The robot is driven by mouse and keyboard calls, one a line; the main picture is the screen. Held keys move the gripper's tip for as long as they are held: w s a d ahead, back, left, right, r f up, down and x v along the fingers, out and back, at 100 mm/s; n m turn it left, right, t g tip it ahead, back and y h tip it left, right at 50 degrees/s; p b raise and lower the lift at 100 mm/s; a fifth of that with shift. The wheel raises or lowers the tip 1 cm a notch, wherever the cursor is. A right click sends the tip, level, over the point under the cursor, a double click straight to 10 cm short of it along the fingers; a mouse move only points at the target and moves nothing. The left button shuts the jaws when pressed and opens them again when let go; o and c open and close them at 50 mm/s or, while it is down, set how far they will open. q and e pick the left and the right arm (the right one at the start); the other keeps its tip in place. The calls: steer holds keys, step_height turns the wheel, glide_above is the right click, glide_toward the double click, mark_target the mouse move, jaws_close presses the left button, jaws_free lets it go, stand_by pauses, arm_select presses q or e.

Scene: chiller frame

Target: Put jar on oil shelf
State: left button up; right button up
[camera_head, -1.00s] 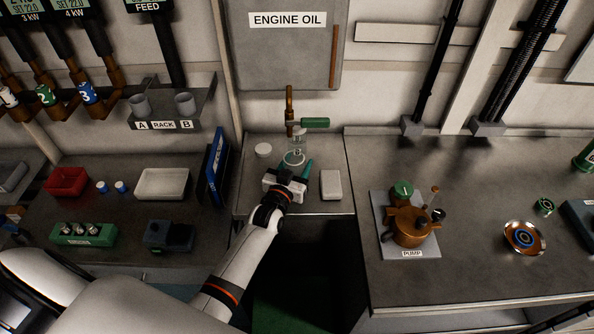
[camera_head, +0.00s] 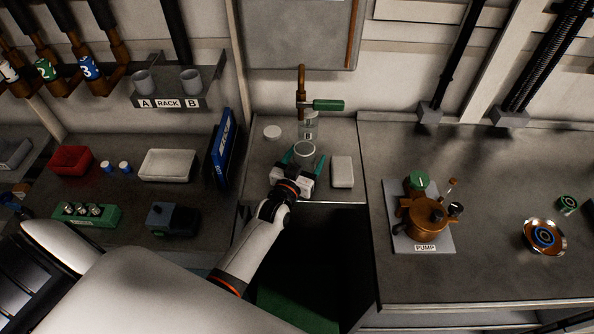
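A clear glass jar with a round pale rim (camera_head: 304,149) stands on the small metal counter below the oil tap (camera_head: 302,100). My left gripper (camera_head: 305,158) reaches it from the near side, with its green fingers apart on either side of the rim. Whether the fingers touch the glass is too small to tell. Just behind, under the tap, clear glass with a "B" label (camera_head: 308,130) shows; I cannot tell if it is a separate jar. No shelf marked as the oil shelf is readable. My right gripper is not in view.
A white round lid (camera_head: 272,132) lies left of the tap and a pale box (camera_head: 342,171) right of the gripper. A blue upright panel (camera_head: 222,148) borders the left. The rack (camera_head: 165,101) holds two grey cups. The pump (camera_head: 424,215) stands on the right counter.

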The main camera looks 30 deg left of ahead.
arm_select(q)
steer(key=s, duration=0.3)
steer(key=s+b, duration=0.1)
steer(key=s, duration=0.6)
steer(key=shift+d, duration=0.3)
steer(key=shift+s+r+b, duration=0.1)
steer(key=shift+s+b, duration=0.25)
steer(key=shift+s, duration=0.25)
steer(key=shift+d, duration=0.1)
